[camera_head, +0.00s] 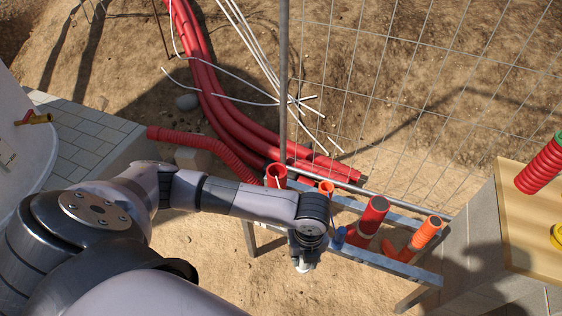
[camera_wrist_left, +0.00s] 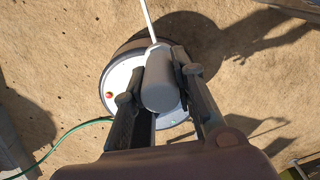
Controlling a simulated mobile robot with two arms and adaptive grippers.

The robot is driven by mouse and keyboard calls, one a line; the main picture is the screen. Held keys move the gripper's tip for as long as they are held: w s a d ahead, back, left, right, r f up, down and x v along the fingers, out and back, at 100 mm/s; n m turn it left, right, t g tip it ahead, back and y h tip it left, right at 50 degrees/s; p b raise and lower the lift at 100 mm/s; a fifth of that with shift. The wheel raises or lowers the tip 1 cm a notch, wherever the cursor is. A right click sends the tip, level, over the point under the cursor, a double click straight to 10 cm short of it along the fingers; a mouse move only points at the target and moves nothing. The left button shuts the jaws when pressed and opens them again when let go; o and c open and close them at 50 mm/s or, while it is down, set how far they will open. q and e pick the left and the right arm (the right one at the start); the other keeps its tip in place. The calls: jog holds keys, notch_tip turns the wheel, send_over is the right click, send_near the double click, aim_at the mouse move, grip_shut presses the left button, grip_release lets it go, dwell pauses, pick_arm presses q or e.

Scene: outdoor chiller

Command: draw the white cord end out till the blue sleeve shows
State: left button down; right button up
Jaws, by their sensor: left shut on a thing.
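My left gripper (camera_head: 305,264) hangs at the near side of a metal rack (camera_head: 371,252). In the left wrist view its fingers (camera_wrist_left: 160,100) are closed on the sides of a grey cylindrical piece (camera_wrist_left: 160,82). A thin white cord (camera_wrist_left: 147,20) runs from the far end of this piece out of the top of the picture. A small blue piece (camera_head: 338,237) shows at the rack just right of the gripper; I cannot tell whether it is the sleeve. No blue shows along the cord in the left wrist view. My right gripper is not in view.
Red and orange pipe ends (camera_head: 374,213) stand in the rack. A wire fence (camera_head: 400,110) and red conduits (camera_head: 215,90) lie behind. A wooden board (camera_head: 525,235) is at right. Below the wrist are a round white-topped object (camera_wrist_left: 118,80) and a green hose (camera_wrist_left: 75,129).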

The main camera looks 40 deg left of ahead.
aim_at(308, 266)
pick_arm(q)
jog(key=shift+d, duration=0.1)
dwell(0.7)
jog(key=shift+s+d+r+p, duration=0.55)
jog(key=shift+s+r+p, duration=0.1)
jog(key=shift+r+p, duration=0.15)
jog(key=shift+s+d+r, duration=0.15)
jog(key=shift+s+d, duration=0.15)
jog(key=shift+p, duration=0.3)
dwell(0.4)
jog(key=shift+s+d+r+p, duration=0.8)
jog(key=shift+s+r+p, duration=0.05)
